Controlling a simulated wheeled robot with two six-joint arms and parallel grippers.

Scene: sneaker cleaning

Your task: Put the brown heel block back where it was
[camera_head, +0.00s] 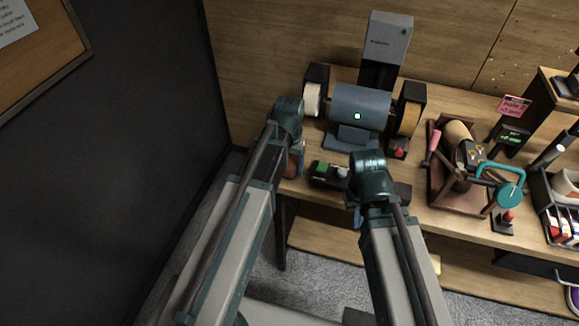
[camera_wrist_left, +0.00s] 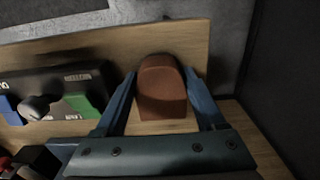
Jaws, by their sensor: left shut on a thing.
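The brown heel block (camera_wrist_left: 162,88) is between the two blue fingers of my left gripper (camera_wrist_left: 165,98) in the left wrist view, and the gripper is shut on it. In the head view, the block (camera_head: 292,165) shows partly below my left wrist, at the bench's left front corner. Whether it touches the bench top (camera_wrist_left: 150,127) or is just above it, I cannot tell. My right gripper (camera_head: 372,185) is over the front of the bench, right of the switch box. Its fingers are hidden from the head view by its own wrist.
A switch box (camera_head: 330,174) with a green button sits close beside the block. Behind it stands a grey-blue grinding machine (camera_head: 358,108) with wheels at both ends. A brown clamp stand (camera_head: 458,165) and a teal-handled tool (camera_head: 510,194) are to the right. A dark wall bounds the left.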

